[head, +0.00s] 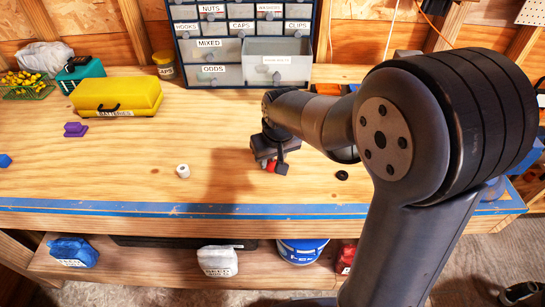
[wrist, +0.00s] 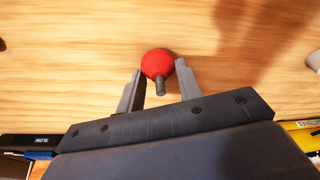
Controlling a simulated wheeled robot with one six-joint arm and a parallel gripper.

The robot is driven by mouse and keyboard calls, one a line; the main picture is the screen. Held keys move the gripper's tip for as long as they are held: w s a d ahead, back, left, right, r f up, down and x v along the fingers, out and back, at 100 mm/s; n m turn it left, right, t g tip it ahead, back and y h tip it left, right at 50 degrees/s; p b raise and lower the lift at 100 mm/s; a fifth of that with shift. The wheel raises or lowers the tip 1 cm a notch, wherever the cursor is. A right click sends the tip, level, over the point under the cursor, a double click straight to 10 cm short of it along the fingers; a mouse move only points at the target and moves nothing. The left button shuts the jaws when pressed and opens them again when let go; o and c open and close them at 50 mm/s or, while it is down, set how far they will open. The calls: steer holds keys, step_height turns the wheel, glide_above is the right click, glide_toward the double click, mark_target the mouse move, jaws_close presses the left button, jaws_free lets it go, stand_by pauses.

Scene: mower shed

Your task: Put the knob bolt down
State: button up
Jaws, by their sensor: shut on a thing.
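The knob bolt (wrist: 157,64) has a red ball head and a grey threaded stud. In the wrist view it sits between the fingertips of my gripper (wrist: 160,68), which is shut on it, with the stud pointing toward the palm. In the head view my gripper (head: 272,164) is low over the middle of the wooden workbench (head: 230,185). A little of the red knob (head: 270,167) shows there, the rest hidden by the fingers. I cannot tell whether the knob touches the bench top.
A white cylinder (head: 183,171) stands left of my gripper, and a black ring (head: 342,175) lies to the right. A purple block (head: 75,130) and a yellow case (head: 117,98) are farther left. A drawer cabinet (head: 208,56) with an open drawer (head: 277,74) stands behind.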

steer(key=shift+f, duration=0.1)
steer(key=o, duration=0.5)
steer(key=shift+f, duration=0.1)
steer(key=o, duration=0.5)
steer(key=shift+r, duration=0.7)
steer(key=v, duration=1.1)
steer(key=shift+s+d, duration=0.1)
